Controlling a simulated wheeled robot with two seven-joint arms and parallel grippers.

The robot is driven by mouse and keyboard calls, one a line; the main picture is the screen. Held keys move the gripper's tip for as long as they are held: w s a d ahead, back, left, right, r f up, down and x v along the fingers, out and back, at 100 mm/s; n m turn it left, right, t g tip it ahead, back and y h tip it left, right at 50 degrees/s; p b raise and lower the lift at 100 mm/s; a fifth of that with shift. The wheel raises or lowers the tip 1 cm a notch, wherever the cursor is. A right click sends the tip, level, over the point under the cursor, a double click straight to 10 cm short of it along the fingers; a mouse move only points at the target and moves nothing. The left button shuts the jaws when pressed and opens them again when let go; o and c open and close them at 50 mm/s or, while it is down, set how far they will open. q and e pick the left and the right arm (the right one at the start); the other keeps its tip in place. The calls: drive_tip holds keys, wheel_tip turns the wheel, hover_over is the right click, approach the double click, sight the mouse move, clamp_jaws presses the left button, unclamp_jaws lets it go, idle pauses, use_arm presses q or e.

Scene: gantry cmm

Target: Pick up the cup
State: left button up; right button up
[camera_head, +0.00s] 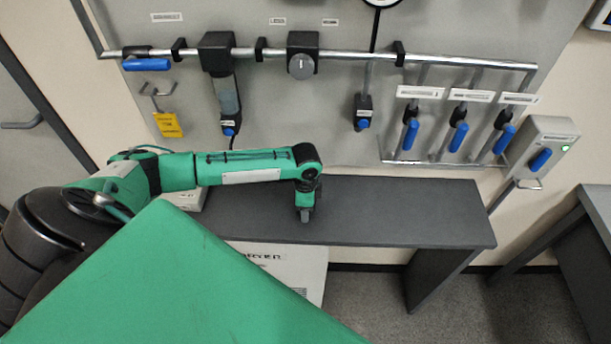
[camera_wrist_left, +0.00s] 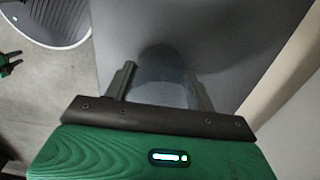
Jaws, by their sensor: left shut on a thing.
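My left gripper (camera_head: 305,214) points down over the dark grey bench, near its back middle. In the left wrist view, its two fingers (camera_wrist_left: 163,88) stand apart with a dark grey, rounded thing between them, which looks like the cup (camera_wrist_left: 162,68). The gripper is shut on it. The cup's outline is faint against the dark bench, and I cannot tell whether it touches the top. In the head view I cannot make out the cup apart from the gripper.
The dark bench top (camera_head: 410,215) is clear to the right of the gripper. A wall panel behind carries pipes and blue-handled valves (camera_head: 459,137). A white box (camera_head: 270,262) is below the bench. A grey box (camera_head: 541,150) with a green light hangs at right.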

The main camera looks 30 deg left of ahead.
use_arm(q)
wheel_tip(320, 180, up, 10)
drive_tip(key=b, duration=0.3)
drive_tip(key=s+d+r+n, duration=0.5)
drive_tip(key=d+r+n, duration=0.3)
drive_tip(key=d+n, duration=0.2)
drive_tip(key=shift+n, duration=0.9)
drive_tip(key=shift+r, duration=0.1)
drive_tip(key=shift+p, duration=0.3)
